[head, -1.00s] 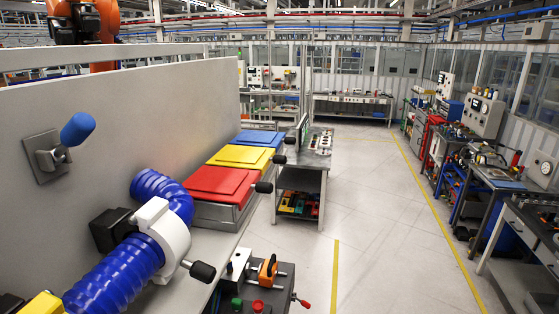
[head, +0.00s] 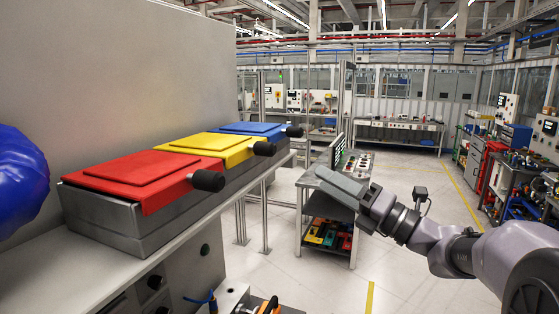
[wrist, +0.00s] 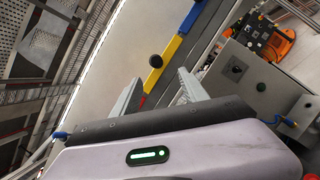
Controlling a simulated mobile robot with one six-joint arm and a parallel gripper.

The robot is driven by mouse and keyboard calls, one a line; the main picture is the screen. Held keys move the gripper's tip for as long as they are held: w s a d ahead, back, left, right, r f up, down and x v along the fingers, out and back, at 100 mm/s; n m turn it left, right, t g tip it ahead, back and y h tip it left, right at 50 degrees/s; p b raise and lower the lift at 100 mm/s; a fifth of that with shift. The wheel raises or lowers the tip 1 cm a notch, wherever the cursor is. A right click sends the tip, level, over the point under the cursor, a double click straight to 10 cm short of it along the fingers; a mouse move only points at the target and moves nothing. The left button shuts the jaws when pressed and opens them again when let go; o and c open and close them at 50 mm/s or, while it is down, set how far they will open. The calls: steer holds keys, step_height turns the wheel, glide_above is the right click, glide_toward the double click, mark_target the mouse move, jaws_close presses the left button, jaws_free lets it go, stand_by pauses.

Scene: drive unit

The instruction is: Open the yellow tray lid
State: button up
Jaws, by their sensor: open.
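The yellow tray lid (head: 212,146) lies flat and shut on the middle of three grey trays in the head view. A black knob (head: 264,148) sticks out from its front edge. In the wrist view the yellow lid (wrist: 167,52) is a narrow strip, with its black knob (wrist: 156,61) ahead of the jaws. My gripper (head: 342,182) is to the right of the trays, apart from the knob. In the wrist view my gripper (wrist: 160,92) is open, its two grey fingers spread with nothing between them.
A red lid (head: 140,178) lies nearer and a blue lid (head: 250,128) farther, both shut, each with a black knob. A grey wall panel (head: 120,70) stands behind the trays. A blue hose (head: 20,180) is at far left. A workbench (head: 318,185) stands behind my gripper.

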steer(key=p, duration=0.1)
glide_toward(273, 154)
steer(key=p+x, duration=0.2)
steer(key=x, duration=1)
steer(key=shift+s, duration=0.1)
steer(key=shift+w+a, duration=0.15)
steer(key=shift+w, duration=0.25)
steer(key=shift+s, duration=0.15)
jaws_close()
